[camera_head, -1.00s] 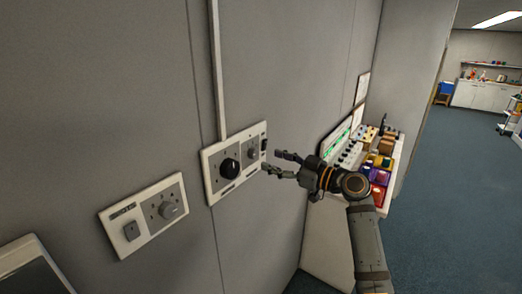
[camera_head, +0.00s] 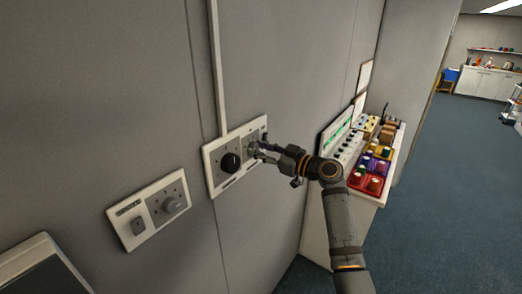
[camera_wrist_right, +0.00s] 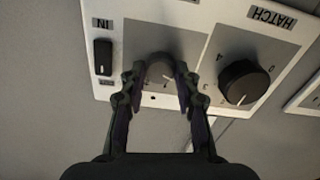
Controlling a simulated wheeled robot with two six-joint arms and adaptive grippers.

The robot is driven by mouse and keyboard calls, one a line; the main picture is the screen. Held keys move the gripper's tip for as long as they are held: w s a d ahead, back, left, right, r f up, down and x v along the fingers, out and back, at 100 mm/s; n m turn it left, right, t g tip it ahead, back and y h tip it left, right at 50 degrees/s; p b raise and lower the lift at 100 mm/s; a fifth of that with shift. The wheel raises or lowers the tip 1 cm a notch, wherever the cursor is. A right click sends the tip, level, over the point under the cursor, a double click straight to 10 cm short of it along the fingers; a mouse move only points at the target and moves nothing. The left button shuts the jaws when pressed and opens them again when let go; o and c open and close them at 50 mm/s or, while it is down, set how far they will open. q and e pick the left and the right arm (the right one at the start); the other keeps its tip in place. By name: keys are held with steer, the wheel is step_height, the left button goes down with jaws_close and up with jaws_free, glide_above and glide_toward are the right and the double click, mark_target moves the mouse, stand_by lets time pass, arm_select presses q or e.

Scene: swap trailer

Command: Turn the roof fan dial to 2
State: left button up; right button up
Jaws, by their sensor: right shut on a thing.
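A white wall panel (camera_head: 207,160) carries a large black knob (camera_head: 231,162) and, to its right, a small grey dial (camera_head: 251,147). In the right wrist view the grey dial (camera_wrist_right: 160,72) sits between my fingers, and the black knob (camera_wrist_right: 243,82) is at the right under an upside-down HATCH label. My right gripper (camera_head: 257,150) is shut on the grey dial, with a finger on each side; it also shows in the wrist view (camera_wrist_right: 158,82). The fingers hide parts of the dial and its scale, so I cannot read its setting. My left gripper is out of view.
A black switch (camera_wrist_right: 103,57) labelled IN sits beside the held dial. A second wall panel (camera_head: 123,213) with a switch and grey dial is lower left. A counter with coloured trays (camera_head: 373,168) stands beyond my right arm. Open blue floor (camera_head: 445,200) lies right.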

jaws_close()
